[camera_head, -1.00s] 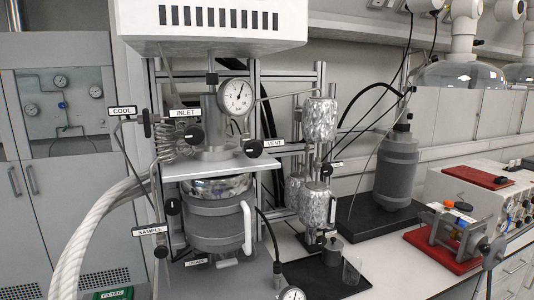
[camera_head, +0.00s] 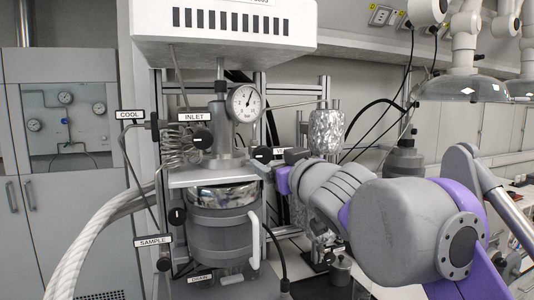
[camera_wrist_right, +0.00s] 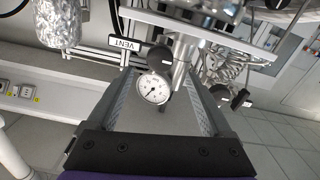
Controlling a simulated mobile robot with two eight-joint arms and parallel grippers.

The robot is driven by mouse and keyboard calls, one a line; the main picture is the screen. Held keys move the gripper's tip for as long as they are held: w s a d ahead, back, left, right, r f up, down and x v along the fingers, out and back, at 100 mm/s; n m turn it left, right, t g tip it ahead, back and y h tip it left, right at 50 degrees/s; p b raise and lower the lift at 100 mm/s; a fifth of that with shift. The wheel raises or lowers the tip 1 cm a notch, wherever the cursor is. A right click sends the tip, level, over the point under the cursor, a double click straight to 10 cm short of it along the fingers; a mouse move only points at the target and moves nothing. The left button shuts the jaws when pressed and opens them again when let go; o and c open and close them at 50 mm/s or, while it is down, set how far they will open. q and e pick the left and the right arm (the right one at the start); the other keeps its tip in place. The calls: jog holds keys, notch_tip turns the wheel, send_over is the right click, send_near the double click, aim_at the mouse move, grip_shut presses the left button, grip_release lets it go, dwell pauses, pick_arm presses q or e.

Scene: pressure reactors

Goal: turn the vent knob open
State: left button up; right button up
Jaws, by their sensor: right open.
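The black vent knob (camera_head: 262,154) is on the right of the reactor head, beside its VENT label (camera_head: 278,152), which my right arm partly covers. In the right wrist view the round knob (camera_wrist_right: 160,58) shows just beyond the fingertips, roughly midway between them, with the whole label (camera_wrist_right: 125,43) to its left. My right gripper (camera_wrist_right: 158,76) is open and empty, its fingers apart on either side of the line to the knob. In the head view the gripper (camera_head: 266,170) is close to the knob; I cannot tell whether they touch. My left gripper is out of view.
The pressure gauge (camera_head: 245,103) stands above the knob. Other black knobs are at INLET (camera_head: 202,138) and SAMPLE (camera_head: 164,264). A foil-wrapped cylinder (camera_head: 326,131) stands just behind my right arm. A white housing (camera_head: 225,30) hangs over the reactor.

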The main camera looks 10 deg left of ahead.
aim_at(264, 155)
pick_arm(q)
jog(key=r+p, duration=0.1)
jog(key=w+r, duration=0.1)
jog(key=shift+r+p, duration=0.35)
pick_arm(e)
jog(key=x, duration=0.7)
jog(key=shift+w+a, duration=0.1)
jog(key=shift+w, duration=0.1)
grip_shut()
